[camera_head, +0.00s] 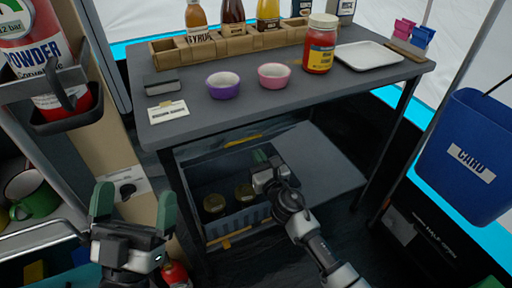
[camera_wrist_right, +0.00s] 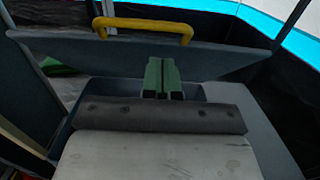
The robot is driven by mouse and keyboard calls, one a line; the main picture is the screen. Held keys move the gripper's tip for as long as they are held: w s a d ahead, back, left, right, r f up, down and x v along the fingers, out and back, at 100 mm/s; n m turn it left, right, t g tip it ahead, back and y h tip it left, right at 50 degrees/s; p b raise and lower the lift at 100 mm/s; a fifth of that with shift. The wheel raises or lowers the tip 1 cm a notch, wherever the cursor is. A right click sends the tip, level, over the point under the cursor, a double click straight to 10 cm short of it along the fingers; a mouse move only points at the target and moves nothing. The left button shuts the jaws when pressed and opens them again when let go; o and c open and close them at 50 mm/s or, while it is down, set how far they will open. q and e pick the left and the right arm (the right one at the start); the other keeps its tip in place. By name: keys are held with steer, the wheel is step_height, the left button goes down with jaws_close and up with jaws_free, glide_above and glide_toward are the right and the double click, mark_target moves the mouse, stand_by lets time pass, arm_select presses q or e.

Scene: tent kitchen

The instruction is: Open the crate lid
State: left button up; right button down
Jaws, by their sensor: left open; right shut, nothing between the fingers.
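The grey crate (camera_head: 250,216) sits on the low shelf under the table. In the right wrist view the yellow handle (camera_wrist_right: 145,27) tops a blue-grey panel (camera_wrist_right: 215,55); I cannot tell whether this is the lid or a crate wall. My right gripper (camera_head: 263,160) is shut and empty over the crate; its green fingers (camera_wrist_right: 162,76) show before the panel. My left gripper (camera_head: 133,204) is open and empty, left of the table.
The table (camera_head: 195,120) above holds a purple bowl (camera_head: 223,86), a pink bowl (camera_head: 273,77), a red jar (camera_head: 320,48) and a bottle rack (camera_head: 228,47). Its legs flank the crate. A blue bin (camera_head: 465,150) hangs at right. Bare shelf (camera_head: 335,170) lies right of the crate.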

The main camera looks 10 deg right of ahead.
mark_target(252, 137)
arm_select(q)
steer(key=shift+w+f+g+y+p, duration=0.2)
steer(key=shift+w+f+g, duration=0.25)
steer(key=shift+f+g, duration=0.25)
steer(key=shift+w+f+g+y+p, duration=0.2)
steer(key=shift+w+f+g, duration=0.3)
steer(key=shift+g, duration=0.3)
arm_select(e)
steer(key=shift+w+a+r, duration=0.15)
steer(key=shift+w+r, duration=0.25)
steer(key=shift+r, duration=0.15)
steer(key=shift+w+a+r, duration=0.1)
steer(key=shift+w+r, duration=0.25)
steer(key=shift+r, duration=0.2)
steer(key=shift+w+a+r+p, duration=0.2)
steer(key=shift+w+r+p, duration=0.15)
steer(key=shift+w+r, duration=0.3)
steer(key=shift+w+a+r+p, duration=0.2)
steer(key=shift+w+r+p, duration=0.1)
steer(key=shift+w+r, duration=0.25)
arm_select(q)
steer(key=f+g, duration=0.2)
steer(key=f+g+y, duration=0.1)
steer(key=shift+w+a+f, duration=0.2)
steer(key=shift+w+f, duration=0.15)
steer(key=shift+w, duration=0.05)
arm_select(e)
steer(key=shift+f, duration=0.1)
